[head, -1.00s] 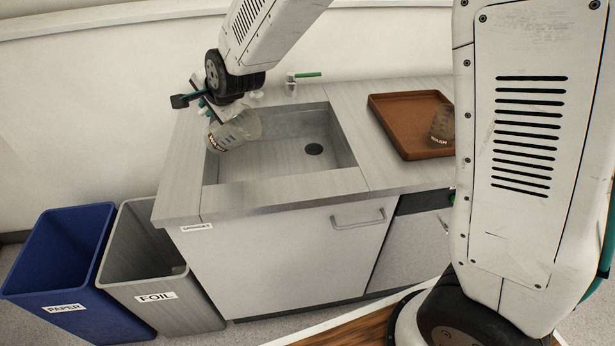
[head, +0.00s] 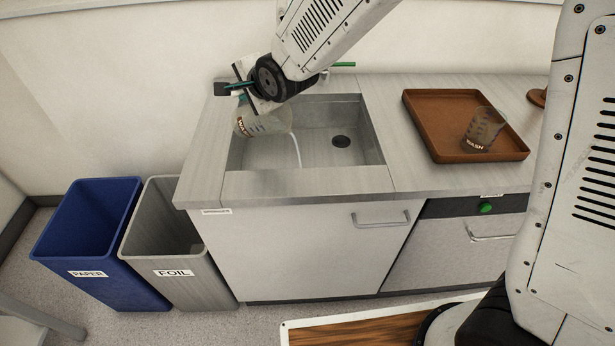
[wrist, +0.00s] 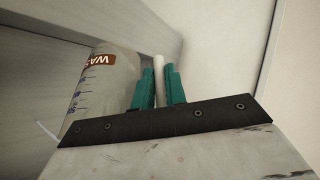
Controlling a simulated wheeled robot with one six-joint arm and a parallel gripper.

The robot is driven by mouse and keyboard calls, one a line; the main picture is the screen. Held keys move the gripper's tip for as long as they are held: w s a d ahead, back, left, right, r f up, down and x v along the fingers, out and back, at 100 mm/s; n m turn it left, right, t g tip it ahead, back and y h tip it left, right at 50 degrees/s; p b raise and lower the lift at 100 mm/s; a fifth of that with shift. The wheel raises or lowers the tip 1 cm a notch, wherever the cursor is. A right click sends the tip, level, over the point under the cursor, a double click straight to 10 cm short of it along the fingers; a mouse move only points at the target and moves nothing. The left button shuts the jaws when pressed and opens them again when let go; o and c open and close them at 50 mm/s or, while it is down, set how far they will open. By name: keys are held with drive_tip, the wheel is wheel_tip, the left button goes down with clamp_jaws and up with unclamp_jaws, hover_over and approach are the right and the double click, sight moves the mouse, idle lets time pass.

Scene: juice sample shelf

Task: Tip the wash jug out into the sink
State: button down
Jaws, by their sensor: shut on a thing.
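The wash jug (head: 262,122) is a clear vessel with a brown WASH label and blue marks. It is tilted over the left part of the sink (head: 310,160), and a thin pale stream falls from its right side into the basin. The jug's far side and the join to the handle are hidden.
A brown tray (head: 425,128) on the counter holds a second WASH-labelled vessel (head: 483,130). A green-handled tap (head: 342,65) is behind the sink, partly hidden by my arm. A blue PAPER bin (head: 90,235) and grey FOIL bin (head: 170,240) stand at the left.

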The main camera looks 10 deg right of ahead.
drive_tip(key=shift+s+d+t+y+p, duration=0.45)
drive_tip(key=shift+d+t+y+p, duration=0.05)
drive_tip(key=shift+d+y+p, duration=0.3)
idle(1.1)
